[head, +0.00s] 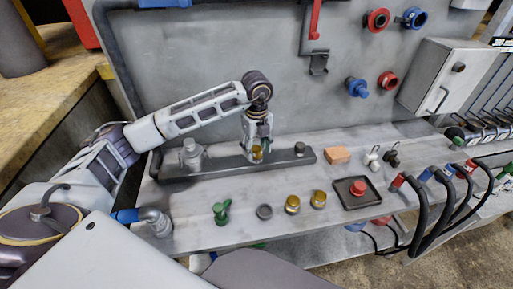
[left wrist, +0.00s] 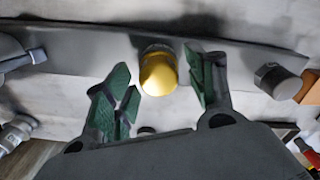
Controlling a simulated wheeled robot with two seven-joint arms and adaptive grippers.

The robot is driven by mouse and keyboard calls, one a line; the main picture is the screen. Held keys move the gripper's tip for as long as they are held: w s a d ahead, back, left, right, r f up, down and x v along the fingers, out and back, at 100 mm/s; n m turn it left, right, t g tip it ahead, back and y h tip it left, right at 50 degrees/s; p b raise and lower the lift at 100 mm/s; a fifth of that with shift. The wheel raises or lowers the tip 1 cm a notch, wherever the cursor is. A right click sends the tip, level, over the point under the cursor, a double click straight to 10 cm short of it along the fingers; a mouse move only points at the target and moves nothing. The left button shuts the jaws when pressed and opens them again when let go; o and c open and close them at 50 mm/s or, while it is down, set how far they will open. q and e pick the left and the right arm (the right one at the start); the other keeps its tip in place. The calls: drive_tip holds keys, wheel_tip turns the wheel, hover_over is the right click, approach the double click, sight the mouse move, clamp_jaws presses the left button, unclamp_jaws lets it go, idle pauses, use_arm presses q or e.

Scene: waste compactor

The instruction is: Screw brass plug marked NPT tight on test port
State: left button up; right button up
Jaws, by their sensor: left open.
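A brass plug (head: 257,153) sits on a grey port on the dark bar (head: 220,165) of the bench. In the left wrist view the brass plug (left wrist: 158,74) stands between my fingers, with a grey collar behind it. No NPT mark can be read. My left gripper (head: 257,145) points down over the plug. In the left wrist view its green-padded fingers (left wrist: 162,84) are open on either side, with gaps to the plug. Two more brass plugs (head: 292,204) (head: 318,200) stand on the bench front. My right gripper is out of view.
On the bar, a grey fitting (head: 192,154) stands left and a dark stub (head: 299,148) right. The bench front holds a green fitting (head: 222,212), a grey cap (head: 264,212) and a red button on a dark tray (head: 345,202). A wooden block (head: 337,155) lies right of the bar.

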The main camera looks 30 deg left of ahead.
use_arm(q)
drive_tip(key=shift+a+n+p, duration=0.1)
drive_tip(key=shift+n+p, duration=0.7)
drive_tip(key=shift+n, duration=1.7)
drive_tip(key=shift+c, duration=0.5)
drive_tip(key=c, duration=1.1)
drive_tip(key=shift+m+b, duration=0.7)
drive_tip(key=shift+m, duration=1.9)
